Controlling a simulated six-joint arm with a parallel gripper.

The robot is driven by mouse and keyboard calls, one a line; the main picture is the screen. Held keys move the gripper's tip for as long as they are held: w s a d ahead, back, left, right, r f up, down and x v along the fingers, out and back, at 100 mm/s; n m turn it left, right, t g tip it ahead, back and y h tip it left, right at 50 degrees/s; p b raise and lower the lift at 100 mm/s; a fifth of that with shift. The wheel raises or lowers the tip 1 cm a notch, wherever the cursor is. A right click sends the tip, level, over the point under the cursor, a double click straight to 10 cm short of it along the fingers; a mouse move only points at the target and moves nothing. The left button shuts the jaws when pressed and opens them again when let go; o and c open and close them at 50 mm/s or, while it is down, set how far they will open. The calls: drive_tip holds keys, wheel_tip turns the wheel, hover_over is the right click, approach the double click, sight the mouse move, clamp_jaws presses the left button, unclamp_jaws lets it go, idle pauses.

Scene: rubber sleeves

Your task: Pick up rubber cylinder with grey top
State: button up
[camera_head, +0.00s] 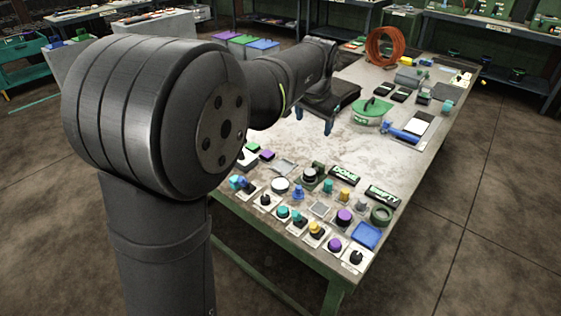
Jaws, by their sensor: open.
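My gripper (315,119) hangs over the far-middle part of the table, its two blue fingertips apart and nothing seen between them. Several small cylinders and knobs stand in rows at the table's near end. One dark cylinder (310,175) has a pale grey or white top. At this size I cannot tell which one is the rubber cylinder with grey top. My gripper is well behind these rows and touches none of them.
The table (300,140) has a bare patch between my gripper and the rows. A green round container (371,110) stands right of my gripper. An orange hose coil (386,47) stands at the back. A blue tray (367,235) lies near the front right edge.

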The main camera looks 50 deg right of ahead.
drive_tip(key=g, duration=0.2)
approach(309, 172)
drive_tip(key=f, duration=0.1)
drive_tip(key=d+f, duration=0.1)
drive_tip(key=f, duration=0.1)
drive_tip(key=shift+s+d+m+y, duration=0.15)
drive_tip(key=shift+m+y, duration=0.15)
drive_tip(key=shift+x, duration=3.05)
drive_tip(key=shift+d, duration=0.15)
drive_tip(key=c, duration=1.2)
drive_tip(key=shift+o, duration=0.2)
drive_tip(key=shift+r, duration=0.15)
